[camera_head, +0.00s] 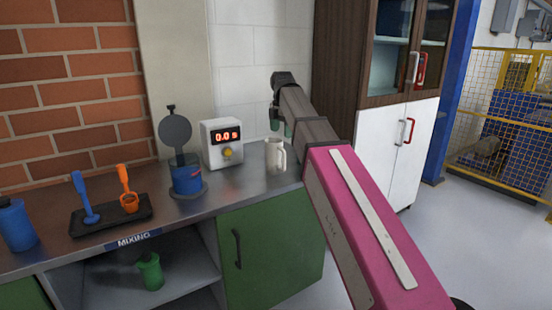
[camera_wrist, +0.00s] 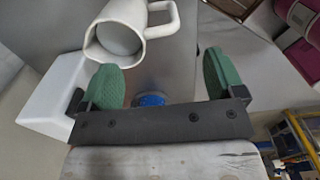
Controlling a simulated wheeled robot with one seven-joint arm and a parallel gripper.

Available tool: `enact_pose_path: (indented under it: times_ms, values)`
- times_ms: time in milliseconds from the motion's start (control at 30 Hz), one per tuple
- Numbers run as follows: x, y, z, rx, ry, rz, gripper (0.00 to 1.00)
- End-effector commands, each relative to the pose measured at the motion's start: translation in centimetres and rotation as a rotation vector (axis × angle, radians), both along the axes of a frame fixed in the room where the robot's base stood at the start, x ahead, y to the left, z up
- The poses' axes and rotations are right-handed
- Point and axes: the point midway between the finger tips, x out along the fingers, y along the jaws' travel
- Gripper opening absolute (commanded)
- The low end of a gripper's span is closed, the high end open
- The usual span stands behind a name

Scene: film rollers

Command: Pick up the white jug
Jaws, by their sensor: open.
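The white jug (camera_head: 274,156) stands upright at the right end of the metal counter in the head view, its handle towards the right. In the wrist view the jug (camera_wrist: 118,32) is at the top, just beyond the fingertips, with its handle to the right. My gripper (camera_wrist: 165,78) is open, its two green pads apart with nothing between them. In the head view my gripper (camera_head: 280,124) is above and near the jug, partly hidden by my arm. The pads do not appear to touch the jug.
A white box with a red display (camera_head: 222,143) stands left of the jug. Further left are a blue container with a raised round lid (camera_head: 187,178), a black tray (camera_head: 108,218) with blue and orange scoops, and a blue bottle (camera_head: 16,226). A tall cabinet (camera_head: 385,140) stands right.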

Motion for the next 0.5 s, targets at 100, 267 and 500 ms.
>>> enact_pose_path:
  times_ms: [100, 267, 500]
  values:
    - [-0.1, -0.1, -1.7, -0.001, 0.001, -0.001, 0.88]
    - [-0.1, -0.1, -4.0, -0.001, 0.001, -0.002, 0.88]
    - [-0.1, 0.0, -5.5, 0.0, 0.0, -0.002, 0.88]
